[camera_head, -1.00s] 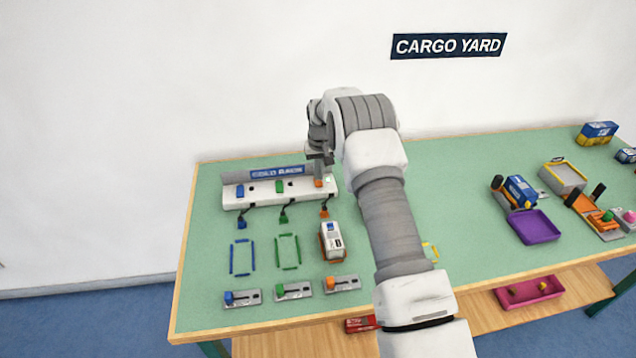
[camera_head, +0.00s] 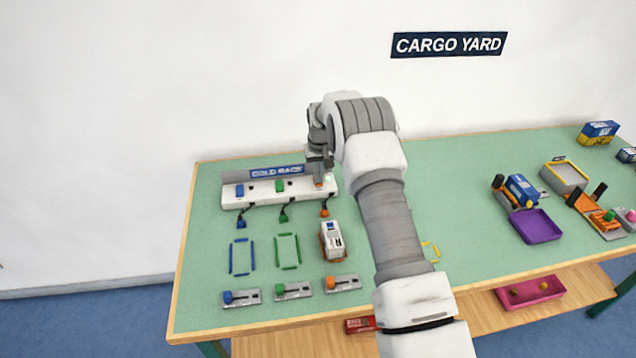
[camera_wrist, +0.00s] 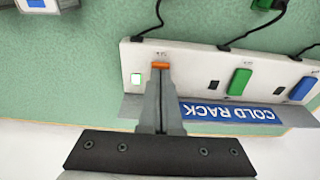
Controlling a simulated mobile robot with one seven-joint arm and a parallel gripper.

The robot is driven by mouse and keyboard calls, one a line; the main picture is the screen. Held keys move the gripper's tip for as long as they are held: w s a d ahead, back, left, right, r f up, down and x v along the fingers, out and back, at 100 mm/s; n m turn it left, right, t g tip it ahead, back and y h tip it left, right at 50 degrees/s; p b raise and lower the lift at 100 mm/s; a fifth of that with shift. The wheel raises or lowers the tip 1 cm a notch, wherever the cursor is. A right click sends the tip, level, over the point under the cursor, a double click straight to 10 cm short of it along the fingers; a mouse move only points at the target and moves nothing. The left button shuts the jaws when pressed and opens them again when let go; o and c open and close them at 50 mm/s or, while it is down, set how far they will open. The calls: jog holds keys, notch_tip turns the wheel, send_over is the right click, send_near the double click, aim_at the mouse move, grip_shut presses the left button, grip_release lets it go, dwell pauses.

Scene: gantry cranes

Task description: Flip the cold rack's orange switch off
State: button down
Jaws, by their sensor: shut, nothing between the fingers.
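The cold rack (camera_head: 262,197) is a white strip with a blue "COLD RACK" sign (camera_head: 277,172), at the table's back left. It carries a blue switch (camera_head: 240,190), a green switch (camera_head: 279,186) and an orange switch (camera_head: 318,184), mostly hidden by my gripper in the head view. In the wrist view the orange switch (camera_wrist: 160,65) shows as a thin orange edge at my fingertips.
Blue, green and orange plugs with cords hang at the rack's front. A white container (camera_head: 332,240) stands in front of the orange plug. Slider plates (camera_head: 294,290) line the table's front edge. Cranes and a purple tray (camera_head: 536,226) are at the right. Bare table lies left of the rack.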

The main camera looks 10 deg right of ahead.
jog(key=shift+f, duration=0.25)
jog(key=shift+r, duration=0.1)
jog(key=shift+r+p, duration=1.45)
jog(key=shift+r, duration=2)
